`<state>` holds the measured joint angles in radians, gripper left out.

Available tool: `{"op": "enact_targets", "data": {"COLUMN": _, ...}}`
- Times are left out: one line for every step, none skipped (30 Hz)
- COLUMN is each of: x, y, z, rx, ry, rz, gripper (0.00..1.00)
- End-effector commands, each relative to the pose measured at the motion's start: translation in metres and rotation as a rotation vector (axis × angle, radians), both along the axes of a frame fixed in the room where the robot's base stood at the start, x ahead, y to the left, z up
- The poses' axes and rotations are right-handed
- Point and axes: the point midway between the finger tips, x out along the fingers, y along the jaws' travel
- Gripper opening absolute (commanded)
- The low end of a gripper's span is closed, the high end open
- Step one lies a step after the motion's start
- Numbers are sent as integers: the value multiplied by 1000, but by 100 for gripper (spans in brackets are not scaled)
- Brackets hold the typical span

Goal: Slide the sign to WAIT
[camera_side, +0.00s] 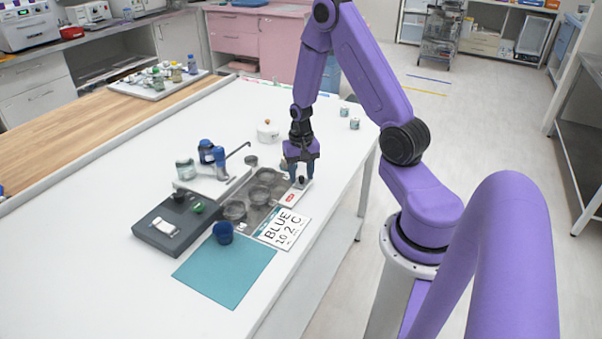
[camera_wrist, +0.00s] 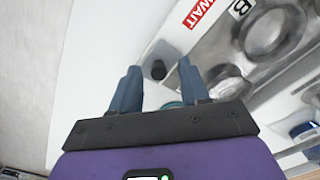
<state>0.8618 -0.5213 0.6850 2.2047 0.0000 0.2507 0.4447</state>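The sign is a pale slider strip (camera_side: 285,200) at the right edge of the grey dish tray. Its red panel reads WAIT in the wrist view (camera_wrist: 199,12). A dark knob (camera_side: 301,181) stands on the strip behind the red panel; it also shows in the wrist view (camera_wrist: 158,70). My gripper (camera_side: 301,175) is pointed down over the knob. In the wrist view its two blue fingers (camera_wrist: 161,78) are apart, and the knob shows between their tips. I cannot tell whether either finger touches it.
The grey tray (camera_side: 244,226) holds several round dishes. A card reading BLUE (camera_side: 282,229), a teal mat (camera_side: 225,273), a blue cup (camera_side: 223,233) and a dark control box (camera_side: 160,238) lie nearer. The table's right side is mostly clear.

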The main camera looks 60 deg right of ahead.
Motion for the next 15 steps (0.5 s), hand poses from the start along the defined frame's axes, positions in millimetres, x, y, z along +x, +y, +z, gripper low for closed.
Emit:
{"op": "enact_targets", "data": {"x": 0, "y": 0, "z": 0, "rx": 0, "ry": 0, "rz": 0, "gripper": 45}}
{"op": "enact_targets", "data": {"x": 0, "y": 0, "z": 0, "rx": 1, "ry": 1, "rz": 0, "gripper": 45}}
{"op": "enact_targets", "data": {"x": 0, "y": 0, "z": 0, "rx": 1, "ry": 1, "rz": 0, "gripper": 45}}
{"op": "enact_targets", "data": {"x": 0, "y": 0, "z": 1, "rx": 0, "ry": 0, "rz": 0, "gripper": 45}}
{"op": "enact_targets", "data": {"x": 0, "y": 0, "z": 1, "rx": 0, "ry": 0, "rz": 0, "gripper": 45}}
{"op": "enact_targets", "data": {"x": 0, "y": 0, "z": 3, "rx": 0, "ry": 0, "rz": 0, "gripper": 45}}
{"op": "enact_targets", "data": {"x": 0, "y": 0, "z": 5, "rx": -1, "ry": -1, "rz": 0, "gripper": 45}}
{"op": "enact_targets", "data": {"x": 0, "y": 0, "z": 7, "rx": 0, "ry": -1, "rz": 0, "gripper": 45}}
{"op": "enact_targets", "data": {"x": 1, "y": 0, "z": 11, "rx": -1, "ry": -2, "rz": 0, "gripper": 45}}
{"op": "enact_targets", "data": {"x": 1, "y": 0, "z": 14, "rx": -1, "ry": -2, "rz": -1, "gripper": 45}}
{"op": "enact_targets", "data": {"x": 1, "y": 0, "z": 18, "rx": -1, "ry": -2, "rz": -1, "gripper": 45}}
{"op": "enact_targets", "data": {"x": 1, "y": 0, "z": 23, "rx": -1, "ry": -4, "rz": -1, "gripper": 45}}
{"op": "enact_targets", "data": {"x": 1, "y": 0, "z": 28, "rx": -1, "ry": -4, "rz": 0, "gripper": 45}}
{"op": "enact_targets", "data": {"x": 1, "y": 0, "z": 32, "rx": -1, "ry": -4, "rz": 0, "gripper": 45}}
{"op": "enact_targets", "data": {"x": 1, "y": 0, "z": 39, "rx": -1, "ry": -4, "rz": 1, "gripper": 45}}
